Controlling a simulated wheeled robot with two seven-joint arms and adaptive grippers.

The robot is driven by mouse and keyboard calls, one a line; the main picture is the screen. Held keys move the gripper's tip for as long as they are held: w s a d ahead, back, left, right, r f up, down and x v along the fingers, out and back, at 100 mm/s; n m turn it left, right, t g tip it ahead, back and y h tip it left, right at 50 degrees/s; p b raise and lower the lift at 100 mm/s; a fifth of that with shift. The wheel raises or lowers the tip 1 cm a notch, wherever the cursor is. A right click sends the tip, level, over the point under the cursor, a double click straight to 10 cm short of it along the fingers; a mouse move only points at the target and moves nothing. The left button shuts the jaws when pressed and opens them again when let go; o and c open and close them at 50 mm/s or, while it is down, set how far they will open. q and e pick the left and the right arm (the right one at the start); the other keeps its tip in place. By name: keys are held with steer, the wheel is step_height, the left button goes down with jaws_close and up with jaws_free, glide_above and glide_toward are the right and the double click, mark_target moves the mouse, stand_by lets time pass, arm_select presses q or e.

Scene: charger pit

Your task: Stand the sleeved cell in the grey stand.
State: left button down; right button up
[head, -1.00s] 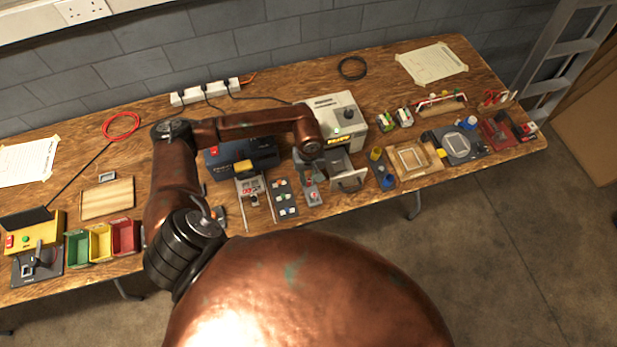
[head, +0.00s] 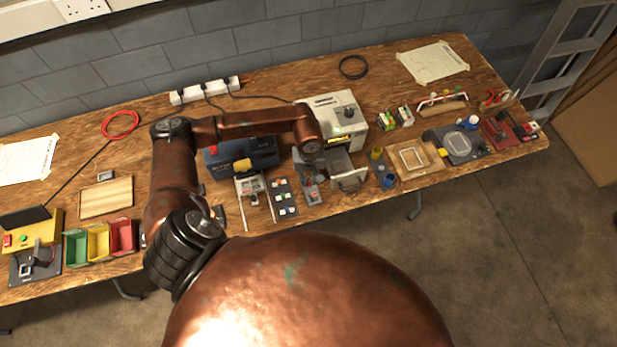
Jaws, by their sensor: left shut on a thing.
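My left gripper (head: 312,178) hangs at the end of the copper arm, in front of the light grey charger box (head: 336,112). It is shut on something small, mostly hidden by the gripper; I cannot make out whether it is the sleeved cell. Just below the fingers is a small grey block with a red part (head: 313,195), perhaps the grey stand. I cannot tell whether the held thing touches it. My right gripper is not in view.
Wooden tray (head: 412,158) is further right. Green, yellow and red bins (head: 122,235) stand at left.

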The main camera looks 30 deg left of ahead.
arm_select(q)
steer(key=c, duration=1.8)
jaws_free()
steer(key=shift+o, duration=0.2)
steer(key=shift+r, duration=0.1)
steer(key=shift+r+p, duration=1.45)
steer(key=shift+r, duration=2)
